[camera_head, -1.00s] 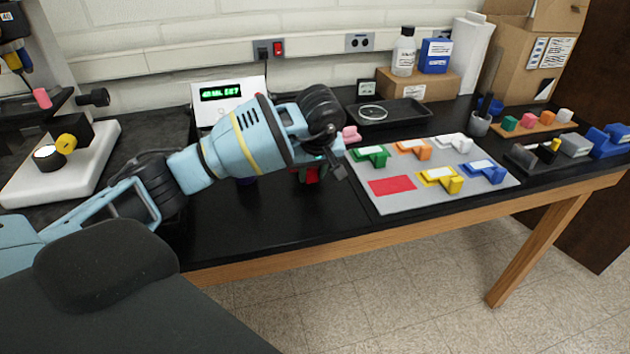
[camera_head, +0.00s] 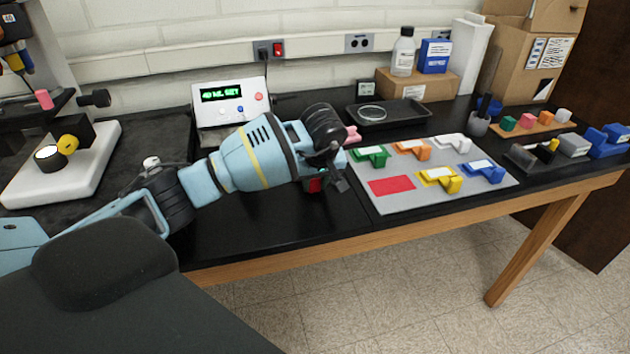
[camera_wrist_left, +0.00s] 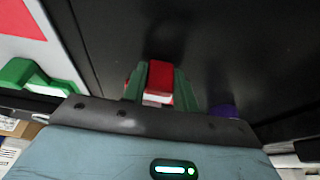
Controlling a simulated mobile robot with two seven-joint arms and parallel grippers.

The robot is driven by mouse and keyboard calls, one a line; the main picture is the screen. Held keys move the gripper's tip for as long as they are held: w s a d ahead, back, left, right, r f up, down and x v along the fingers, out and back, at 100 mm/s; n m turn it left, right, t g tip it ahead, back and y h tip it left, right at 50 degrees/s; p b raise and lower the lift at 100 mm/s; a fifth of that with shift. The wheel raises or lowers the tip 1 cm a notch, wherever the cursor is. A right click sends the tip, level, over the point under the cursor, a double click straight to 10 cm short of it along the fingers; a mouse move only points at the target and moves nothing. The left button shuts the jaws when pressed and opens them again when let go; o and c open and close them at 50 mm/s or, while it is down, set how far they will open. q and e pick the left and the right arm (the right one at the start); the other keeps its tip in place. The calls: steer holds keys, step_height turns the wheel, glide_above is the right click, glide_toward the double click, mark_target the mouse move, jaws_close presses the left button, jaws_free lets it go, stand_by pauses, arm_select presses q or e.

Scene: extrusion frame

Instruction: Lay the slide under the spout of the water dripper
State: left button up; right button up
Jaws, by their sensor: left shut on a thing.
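My left gripper (camera_head: 317,184) is low over the black bench, left of the grey mat. In the left wrist view its green fingers (camera_wrist_left: 160,82) are shut on a red slide (camera_wrist_left: 159,77) with a pale end. In the head view the red slide (camera_head: 315,185) is mostly hidden by my wrist. Slides in green (camera_head: 369,154), orange, white, yellow and blue lie on the mat. I cannot clearly make out the water dripper or its spout; a purple thing (camera_wrist_left: 222,110) is partly hidden behind my gripper in the wrist view. My right gripper is out of view.
The grey mat (camera_head: 395,206) has an empty red patch. A display box (camera_head: 231,104) stands at the back, left of a black tray (camera_head: 420,113). Bare bench lies in front of my gripper.

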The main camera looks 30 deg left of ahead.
arm_select(q)
steer(key=o, duration=1)
steer(key=shift+f, duration=0.1)
steer(key=shift+c, duration=0.2)
steer(key=shift+d+r, duration=0.1)
steer(key=shift+r, duration=0.5)
steer(key=v, duration=1.1)
steer(key=shift+s+p, duration=0.15)
steer(key=shift+p, duration=0.15)
steer(key=shift+d, duration=0.1)
